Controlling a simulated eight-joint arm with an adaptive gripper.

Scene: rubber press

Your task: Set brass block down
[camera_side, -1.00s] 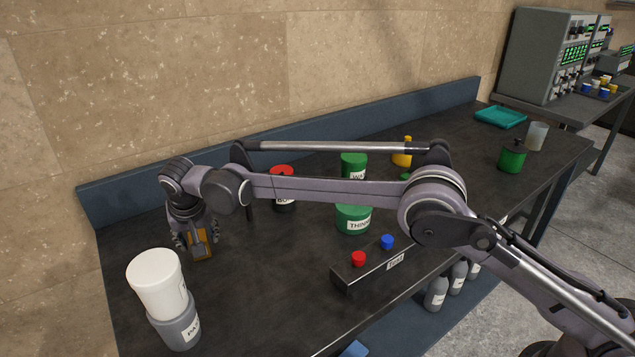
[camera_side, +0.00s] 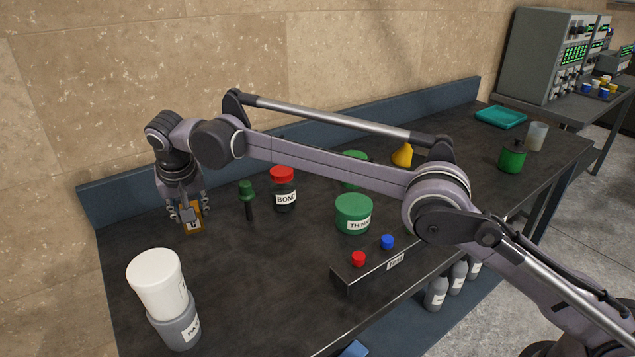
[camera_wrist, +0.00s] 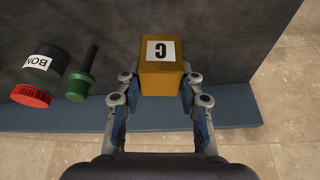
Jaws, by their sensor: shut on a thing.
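The brass block (camera_side: 193,218) is a small orange-gold block at the far left of the dark bench (camera_side: 250,265). In the wrist view the block (camera_wrist: 161,78) shows a white label with a black letter on its upper face. My gripper (camera_side: 187,214) is shut on the block, one finger on each side. In the wrist view my gripper (camera_wrist: 158,98) has its blue finger pads at the block's near sides. The block appears raised off the bench, but the gap below it is hard to judge.
A green-handled tool (camera_side: 247,198) and a red-lidded BOND jar (camera_side: 284,190) stand right of the block. A white-capped grey container (camera_side: 160,290) is in front. A green THINNER tub (camera_side: 353,213) and a holder (camera_side: 375,264) with red and blue caps stand further right. Bench between is clear.

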